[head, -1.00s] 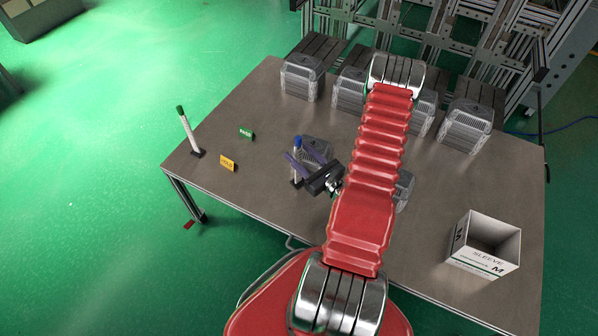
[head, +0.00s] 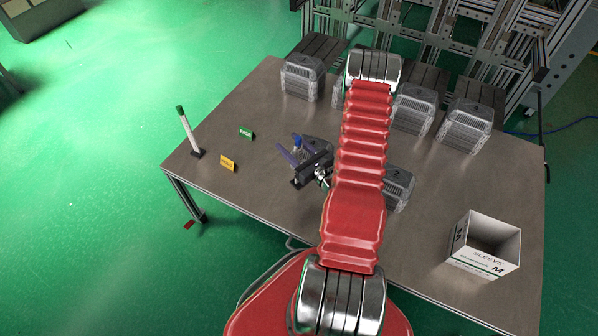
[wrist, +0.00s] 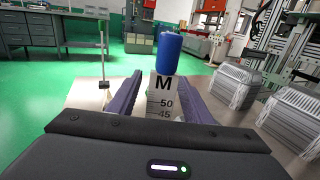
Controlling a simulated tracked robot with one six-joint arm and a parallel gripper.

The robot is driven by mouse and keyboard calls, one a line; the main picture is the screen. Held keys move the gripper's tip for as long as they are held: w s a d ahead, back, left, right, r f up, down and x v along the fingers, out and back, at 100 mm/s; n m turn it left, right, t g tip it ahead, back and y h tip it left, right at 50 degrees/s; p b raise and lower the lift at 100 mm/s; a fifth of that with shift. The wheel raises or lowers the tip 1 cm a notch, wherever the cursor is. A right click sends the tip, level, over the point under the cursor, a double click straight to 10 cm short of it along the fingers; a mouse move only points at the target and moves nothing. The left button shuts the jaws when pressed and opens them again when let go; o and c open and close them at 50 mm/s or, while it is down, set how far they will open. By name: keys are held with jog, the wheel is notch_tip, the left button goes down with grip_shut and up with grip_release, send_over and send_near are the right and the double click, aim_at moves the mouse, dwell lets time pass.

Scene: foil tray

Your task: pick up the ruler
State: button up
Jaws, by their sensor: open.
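The ruler stands upright in a small dark base on the table, with a blue cap (head: 297,141) showing at its top in the head view; my gripper hides most of it there. In the wrist view the white ruler (wrist: 164,96) shows the letter M and the numbers 50 and 45 under the blue cap. My gripper (head: 287,143) is open, its purple fingers low over the table. In the wrist view its fingers (wrist: 162,78) lie one on each side of the ruler, with gaps visible. The ruler's lower part is hidden behind my gripper body.
A similar upright stick with a green cap (head: 187,130) stands at the table's left edge. Green (head: 246,133) and yellow (head: 228,163) cards stand nearby. Ribbed grey boxes (head: 414,108) line the back; another (head: 398,186) sits beside my arm. An open white carton (head: 485,246) is at right.

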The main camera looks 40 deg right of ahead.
grip_shut()
dwell(0.6)
